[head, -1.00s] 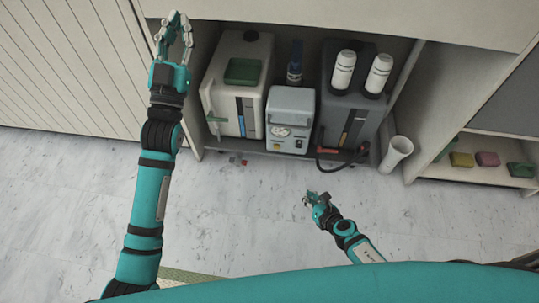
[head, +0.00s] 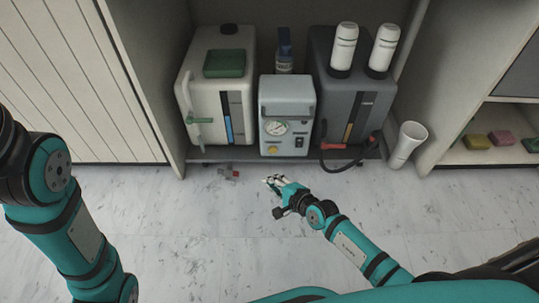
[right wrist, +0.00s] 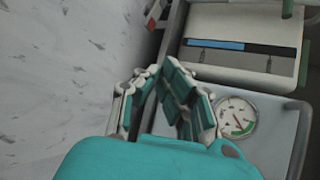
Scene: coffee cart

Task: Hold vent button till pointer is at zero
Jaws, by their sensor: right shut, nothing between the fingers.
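The grey pump box (head: 287,97) stands on the low shelf between two tanks. Its front has a round gauge (head: 275,128), a yellow button (head: 272,150) and a dark switch (head: 299,142). No label on the yellow button is readable. The gauge also shows in the right wrist view (right wrist: 237,116), with a green arc; the pointer's reading is too small to tell. The button is not visible there. My right gripper (head: 268,182) is shut and empty, in front of and below the box, apart from the button. My left gripper is out of view.
A white tank (head: 208,75) stands left, a dark tank (head: 338,100) right. A black hose with a red part (head: 335,146) lies before the dark tank. A white tube (head: 407,145) leans at the right. Small red pieces (head: 229,172) lie near the shelf edge. The floor in front is clear.

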